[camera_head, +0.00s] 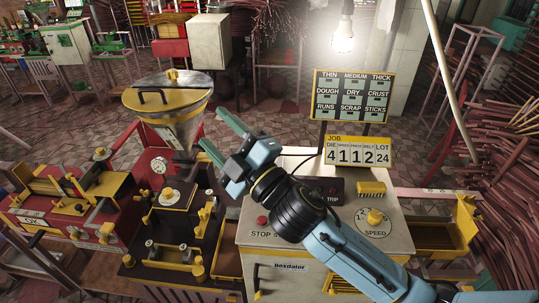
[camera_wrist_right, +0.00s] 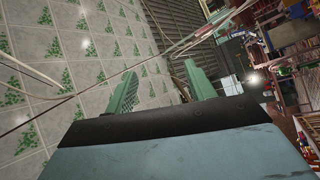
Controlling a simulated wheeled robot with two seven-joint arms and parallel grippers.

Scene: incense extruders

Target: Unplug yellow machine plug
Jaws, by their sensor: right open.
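A cream control box (camera_head: 290,268) stands before me, with a red STOP button (camera_head: 262,221), a yellow SPEED knob (camera_head: 375,217) and a yellow ribbed block (camera_head: 371,188) on its top. A dark TRIP panel (camera_head: 335,192) sits there too, and a dark cable (camera_head: 309,161) shows near it. I cannot tell which part is the yellow machine plug. My right gripper (camera_head: 210,125) is open and empty, raised over the box's left side near the funnel. Its two green fingers stand apart in the right wrist view (camera_wrist_right: 160,84). My left gripper is out of view.
A metal funnel (camera_head: 180,124) with a yellow lid stands left of my right gripper. A red machine (camera_head: 75,215) is at the left. Sign boards (camera_head: 352,97) rise behind the box. Bundled sticks (camera_head: 505,190) fill the right. Tiled floor (camera_head: 260,122) lies behind.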

